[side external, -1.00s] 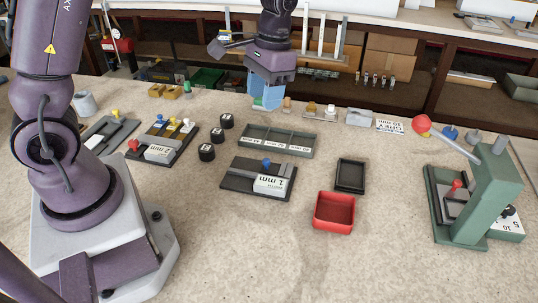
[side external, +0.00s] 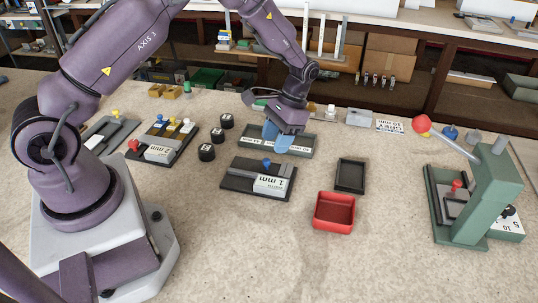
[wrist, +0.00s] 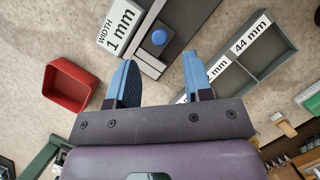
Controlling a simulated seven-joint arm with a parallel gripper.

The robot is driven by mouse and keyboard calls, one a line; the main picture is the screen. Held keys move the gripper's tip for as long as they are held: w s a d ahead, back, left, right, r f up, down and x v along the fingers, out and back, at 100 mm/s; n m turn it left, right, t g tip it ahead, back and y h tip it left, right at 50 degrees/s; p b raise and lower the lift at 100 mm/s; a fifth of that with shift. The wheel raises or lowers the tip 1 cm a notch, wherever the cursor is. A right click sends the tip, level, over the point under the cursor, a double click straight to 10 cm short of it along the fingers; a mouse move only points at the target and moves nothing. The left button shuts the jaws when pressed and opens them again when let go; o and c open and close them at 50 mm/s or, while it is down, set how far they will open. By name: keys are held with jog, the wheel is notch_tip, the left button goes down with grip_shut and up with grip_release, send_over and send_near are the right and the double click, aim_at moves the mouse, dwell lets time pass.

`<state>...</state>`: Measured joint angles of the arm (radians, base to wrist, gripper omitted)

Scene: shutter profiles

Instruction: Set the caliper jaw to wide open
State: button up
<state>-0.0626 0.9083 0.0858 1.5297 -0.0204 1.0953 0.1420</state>
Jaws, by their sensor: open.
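A dark slide gauge with a "WIDTH 1 mm" label, which looks like the caliper, lies on the bench; its base (side external: 237,181) shows in the side view. Its blue knob (side external: 267,163) stands near the far edge of the gauge, and the knob also shows in the wrist view (wrist: 159,37). A grey bar lies along the gauge beside the knob. My gripper (side external: 285,147) is open and empty, above the green-grey tray and behind the gauge. In the wrist view the knob lies beyond the fingertips, roughly in line with the gap between them, with no contact visible.
The compartment tray (wrist: 259,71) has width labels, one reading 44 mm. A red bin (side external: 334,212) and a black tray (side external: 351,175) are right of the gauge. A green press (side external: 485,195) stands far right. The front bench is clear.

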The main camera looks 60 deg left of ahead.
aim_at(267, 160)
jog(key=x, duration=0.5)
jog(key=shift+f, duration=0.1)
grip_shut()
jog(key=s+a, duration=0.5)
jog(key=shift+s+a, duration=0.4)
